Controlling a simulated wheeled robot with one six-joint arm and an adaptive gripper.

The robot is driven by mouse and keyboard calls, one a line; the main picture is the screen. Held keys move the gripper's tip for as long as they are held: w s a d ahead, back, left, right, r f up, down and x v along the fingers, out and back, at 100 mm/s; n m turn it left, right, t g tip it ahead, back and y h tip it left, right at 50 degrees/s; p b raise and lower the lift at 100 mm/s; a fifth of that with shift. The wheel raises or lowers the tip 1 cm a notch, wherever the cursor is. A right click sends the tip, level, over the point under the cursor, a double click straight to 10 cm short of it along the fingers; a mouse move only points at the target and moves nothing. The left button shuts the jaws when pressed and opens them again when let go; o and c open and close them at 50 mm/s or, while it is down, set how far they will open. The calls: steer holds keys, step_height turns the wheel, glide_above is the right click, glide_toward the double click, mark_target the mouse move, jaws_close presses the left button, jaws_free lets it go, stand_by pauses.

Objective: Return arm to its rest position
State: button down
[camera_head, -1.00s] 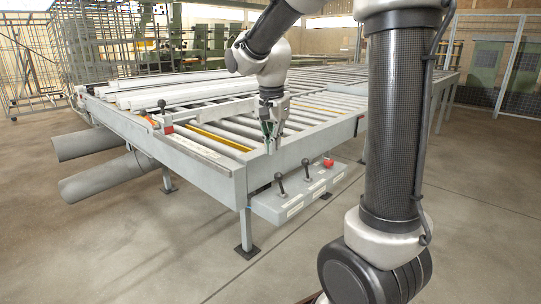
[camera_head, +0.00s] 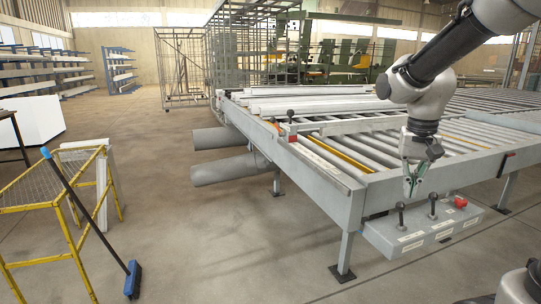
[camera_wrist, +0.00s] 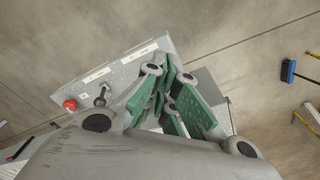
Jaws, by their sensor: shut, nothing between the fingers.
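My gripper (camera_head: 413,194) hangs fingers down at the front end of the roller bench (camera_head: 345,205), close above the control box (camera_head: 420,232) in the head view. It is shut and empty. In the wrist view its green-padded fingers (camera_wrist: 170,78) point toward the control box and the floor, and no object shows between them. My arm reaches in from the upper right with its elbow bent. Whether the fingers touch the box or its levers cannot be told.
The control box carries black levers (camera_head: 401,214) and a red button (camera_head: 460,201). Pale profiles (camera_head: 310,103) lie on the bench behind a red-marked clamp (camera_head: 290,118). A yellow frame (camera_head: 50,207) and a blue broom (camera_head: 133,280) stand at left. The floor between is clear.

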steer(key=s+r+n+t, duration=0.2)
steer(key=s, duration=0.6)
steer(key=s+d+r+n+t, duration=0.1)
steer(key=s+r+n, duration=0.1)
steer(key=s, duration=0.6)
steer(key=shift+s+d+n+t+y, duration=0.25)
steer(key=shift+d+n+t+y, duration=0.05)
steer(key=shift+t, duration=0.1)
steer(key=shift+d, duration=0.1)
